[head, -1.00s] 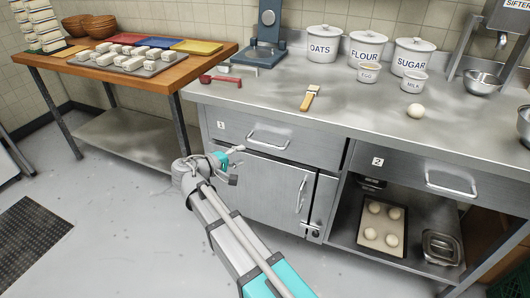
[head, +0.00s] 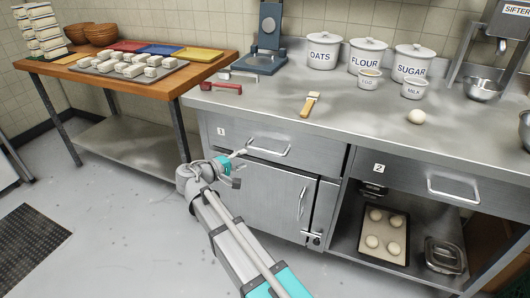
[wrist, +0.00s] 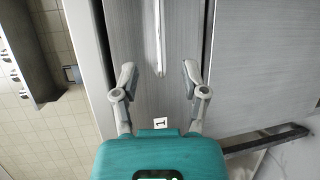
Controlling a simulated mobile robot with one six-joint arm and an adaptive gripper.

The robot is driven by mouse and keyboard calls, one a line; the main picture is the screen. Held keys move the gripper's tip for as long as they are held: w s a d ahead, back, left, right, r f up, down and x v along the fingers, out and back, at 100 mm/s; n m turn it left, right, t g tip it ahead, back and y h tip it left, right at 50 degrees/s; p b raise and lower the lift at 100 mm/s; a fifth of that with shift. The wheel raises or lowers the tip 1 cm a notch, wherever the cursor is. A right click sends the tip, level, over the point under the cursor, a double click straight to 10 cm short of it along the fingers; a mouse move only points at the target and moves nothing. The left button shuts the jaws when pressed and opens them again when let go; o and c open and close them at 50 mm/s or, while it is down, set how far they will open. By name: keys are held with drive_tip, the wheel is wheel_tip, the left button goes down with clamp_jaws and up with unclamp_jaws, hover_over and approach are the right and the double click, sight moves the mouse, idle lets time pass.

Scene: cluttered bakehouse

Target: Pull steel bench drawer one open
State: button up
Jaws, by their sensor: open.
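Steel bench drawer one (head: 315,153) is shut, marked with a "1" label near its left end. Its bar handle (head: 268,152) is on the drawer front; the handle also shows in the wrist view (wrist: 159,35). My gripper (head: 240,160) is in front of the drawer, just left of the handle in the head view. In the wrist view my gripper (wrist: 158,78) is open and empty. Its fingers point at the drawer front, and the handle's near end appears between the fingertips. The gap in depth to the handle is hard to tell.
A cabinet door (head: 275,195) with its own handle is below drawer one. Drawer two (head: 410,180) is to the right, above an open shelf with a dough tray. Canisters, a brush (head: 311,104) and a red scoop (head: 221,87) lie on the bench top.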

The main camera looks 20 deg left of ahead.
sight(265, 151)
drive_tip(key=b+x, duration=0.1)
drive_tip(key=x, duration=0.9)
drive_tip(key=shift+w+d+b, duration=0.2)
drive_tip(key=shift+w+b, duration=0.15)
drive_tip(key=shift+b, duration=0.05)
clamp_jaws()
